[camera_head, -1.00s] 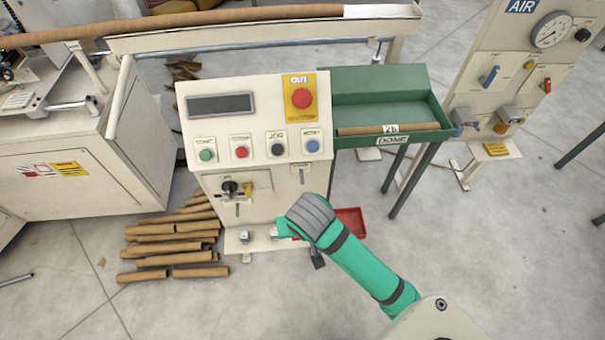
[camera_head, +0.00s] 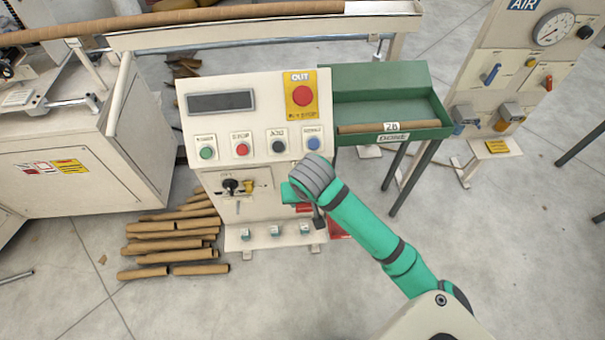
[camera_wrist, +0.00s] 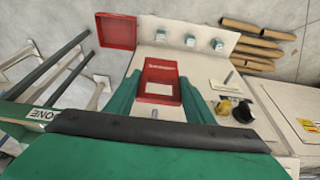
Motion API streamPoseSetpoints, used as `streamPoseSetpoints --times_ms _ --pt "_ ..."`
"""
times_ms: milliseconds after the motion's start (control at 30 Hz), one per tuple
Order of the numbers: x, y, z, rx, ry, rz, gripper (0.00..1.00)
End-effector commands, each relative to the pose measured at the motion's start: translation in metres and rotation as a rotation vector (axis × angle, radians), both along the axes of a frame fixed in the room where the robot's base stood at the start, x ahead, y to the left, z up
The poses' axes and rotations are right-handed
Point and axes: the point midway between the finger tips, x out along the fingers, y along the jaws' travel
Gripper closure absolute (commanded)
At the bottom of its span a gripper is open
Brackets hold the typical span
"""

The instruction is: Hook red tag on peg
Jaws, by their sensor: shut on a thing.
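My gripper (camera_wrist: 158,98) is shut on the red tag (camera_wrist: 160,74), a flat red piece with a pale label patch. The tag sticks out past the green fingers in the wrist view. In the head view my gripper (camera_head: 296,192) is in front of the control cabinet's lower right part, and a bit of red tag (camera_head: 304,208) shows below it. A short grey peg (camera_wrist: 229,78) stands out from the cabinet face right of the tag in the wrist view, apart from it. It also shows below the black knob in the head view (camera_head: 238,208).
A black knob (camera_wrist: 243,112) and a yellow part (camera_wrist: 224,106) sit near the peg. A red tray (camera_wrist: 116,31) lies beside the cabinet foot. The green bin (camera_head: 400,85) stands right of the cabinet (camera_head: 230,125). Brown tubes (camera_head: 170,250) lie on the floor.

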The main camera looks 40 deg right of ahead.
Motion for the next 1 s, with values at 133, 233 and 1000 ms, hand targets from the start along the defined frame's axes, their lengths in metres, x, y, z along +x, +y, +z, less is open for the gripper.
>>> streamPoseSetpoints --times_ms 133,233,1000 --pt "0.029 -0.017 0.000 -0.001 0.002 0.003 0.78" --pt "0.042 -0.025 0.000 -0.001 0.002 0.001 0.78" --pt "0.082 -0.049 -0.011 0.001 0.001 0.002 0.78"
